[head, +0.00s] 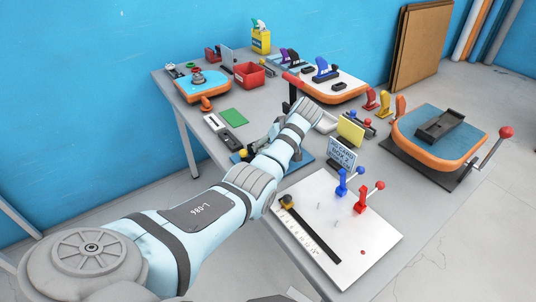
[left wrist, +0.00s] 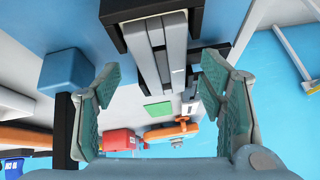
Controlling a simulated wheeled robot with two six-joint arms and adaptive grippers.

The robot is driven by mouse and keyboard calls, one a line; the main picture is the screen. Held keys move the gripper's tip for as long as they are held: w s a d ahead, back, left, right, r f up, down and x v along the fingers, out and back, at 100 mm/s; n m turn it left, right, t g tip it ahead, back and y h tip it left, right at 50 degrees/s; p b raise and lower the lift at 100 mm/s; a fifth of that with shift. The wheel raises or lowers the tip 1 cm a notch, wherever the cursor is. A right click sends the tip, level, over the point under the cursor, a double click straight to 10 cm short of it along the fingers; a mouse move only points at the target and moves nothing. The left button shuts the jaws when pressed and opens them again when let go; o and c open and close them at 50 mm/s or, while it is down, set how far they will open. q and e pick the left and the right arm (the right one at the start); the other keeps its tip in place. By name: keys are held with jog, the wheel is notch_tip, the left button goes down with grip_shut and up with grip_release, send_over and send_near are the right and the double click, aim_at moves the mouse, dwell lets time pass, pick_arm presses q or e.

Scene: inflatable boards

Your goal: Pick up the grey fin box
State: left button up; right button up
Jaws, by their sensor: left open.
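In the left wrist view, a long grey slotted piece with a black end, which looks like the grey fin box (left wrist: 165,62), shows at the top middle. My left gripper (left wrist: 158,78) is open, with a green-padded finger on either side of this piece in the picture; I see no contact. In the head view my left arm reaches over the table, and its gripper (head: 275,132) is partly hidden by the wrist. The grey piece is not clearly visible there, probably behind the arm. My right gripper is not in view.
A blue mat (head: 301,168) lies under my forearm. A green card (head: 233,118) and black-and-grey parts (head: 230,141) lie left of the gripper. A red bin (head: 249,76) stands behind. A white board (head: 335,225) and an orange-edged board (head: 400,140) lie to the right.

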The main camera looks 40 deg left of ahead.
pick_arm(q)
jog(key=shift+a+f, duration=0.2)
grip_shut()
dwell(0.3)
